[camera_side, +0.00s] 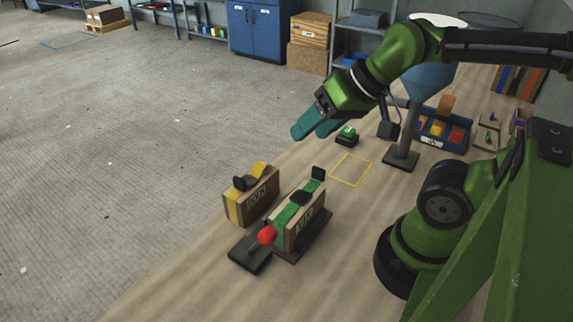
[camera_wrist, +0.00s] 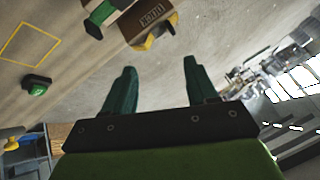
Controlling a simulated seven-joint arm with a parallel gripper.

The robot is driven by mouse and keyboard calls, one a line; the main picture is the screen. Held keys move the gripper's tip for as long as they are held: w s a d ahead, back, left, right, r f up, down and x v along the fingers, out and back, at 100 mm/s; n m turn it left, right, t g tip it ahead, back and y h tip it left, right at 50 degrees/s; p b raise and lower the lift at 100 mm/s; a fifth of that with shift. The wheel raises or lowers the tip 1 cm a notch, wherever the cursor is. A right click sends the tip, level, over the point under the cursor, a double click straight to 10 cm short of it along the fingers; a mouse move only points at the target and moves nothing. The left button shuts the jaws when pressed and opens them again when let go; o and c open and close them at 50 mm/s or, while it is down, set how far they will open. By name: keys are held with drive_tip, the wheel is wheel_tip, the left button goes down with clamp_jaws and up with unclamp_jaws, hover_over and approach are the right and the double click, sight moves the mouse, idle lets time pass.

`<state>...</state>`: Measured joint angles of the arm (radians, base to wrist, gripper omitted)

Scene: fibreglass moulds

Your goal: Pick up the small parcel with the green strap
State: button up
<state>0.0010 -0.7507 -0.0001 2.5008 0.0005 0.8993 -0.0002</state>
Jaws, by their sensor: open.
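The parcel with the green strap (camera_side: 307,228) is a brown block with dark lettering and a black piece on top. It stands upright on a dark base in the lower middle of the side view. In the wrist view only part of its green strap (camera_wrist: 101,14) shows at the top edge. My gripper (camera_side: 312,128) has teal fingers and is open and empty, in the air above and behind the parcel in the side view. In the wrist view the fingers (camera_wrist: 158,78) are spread apart with nothing between them.
A similar parcel with a yellow strap (camera_side: 252,201) stands close to the left; it also shows in the wrist view (camera_wrist: 150,24). A red ball (camera_side: 267,235) sits at the dark base's front. A green button box (camera_side: 347,137) and yellow outlined square (camera_side: 351,169) lie behind. A funnel stand (camera_side: 401,160) is right.

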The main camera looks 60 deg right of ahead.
idle(0.4)
drive_tip(key=o, duration=0.6)
